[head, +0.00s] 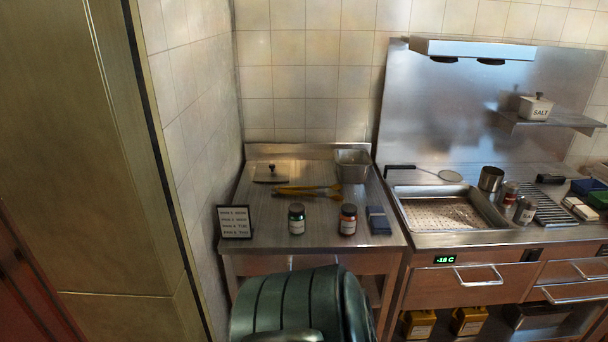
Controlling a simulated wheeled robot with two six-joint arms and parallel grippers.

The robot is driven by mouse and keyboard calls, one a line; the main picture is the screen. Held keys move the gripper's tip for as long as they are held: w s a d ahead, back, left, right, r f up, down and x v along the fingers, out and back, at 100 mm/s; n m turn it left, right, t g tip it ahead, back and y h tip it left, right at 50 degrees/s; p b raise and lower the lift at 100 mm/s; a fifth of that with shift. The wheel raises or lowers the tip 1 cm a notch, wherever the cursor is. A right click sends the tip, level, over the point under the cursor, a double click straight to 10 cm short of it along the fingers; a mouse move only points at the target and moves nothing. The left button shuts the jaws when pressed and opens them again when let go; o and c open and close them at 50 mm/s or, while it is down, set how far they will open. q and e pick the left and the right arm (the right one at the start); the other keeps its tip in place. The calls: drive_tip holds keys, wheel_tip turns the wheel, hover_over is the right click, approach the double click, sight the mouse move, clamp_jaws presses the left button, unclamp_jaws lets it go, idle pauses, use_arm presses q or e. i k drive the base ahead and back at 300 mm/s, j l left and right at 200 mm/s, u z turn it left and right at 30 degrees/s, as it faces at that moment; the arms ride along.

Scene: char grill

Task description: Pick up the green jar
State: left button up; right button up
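A small jar with a dark green lid and a white label (297,219) stands upright on the steel side table (265,225), near its front edge. A similar jar with an orange-red lid (348,219) stands a short way to its right, apart from it. Neither of my grippers shows in the head view. Nothing touches the green-lidded jar.
A menu sign (234,222) stands left of the jars, dark blue folded cloths (378,220) lie right. Yellow tongs (308,190), a flat press (271,174) and a metal pan (352,166) sit behind. A fryer basin (445,211) is further right.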

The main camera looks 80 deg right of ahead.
sight(296, 214)
drive_tip(key=k+z, duration=0.1)
drive_tip(key=z, duration=1.7)
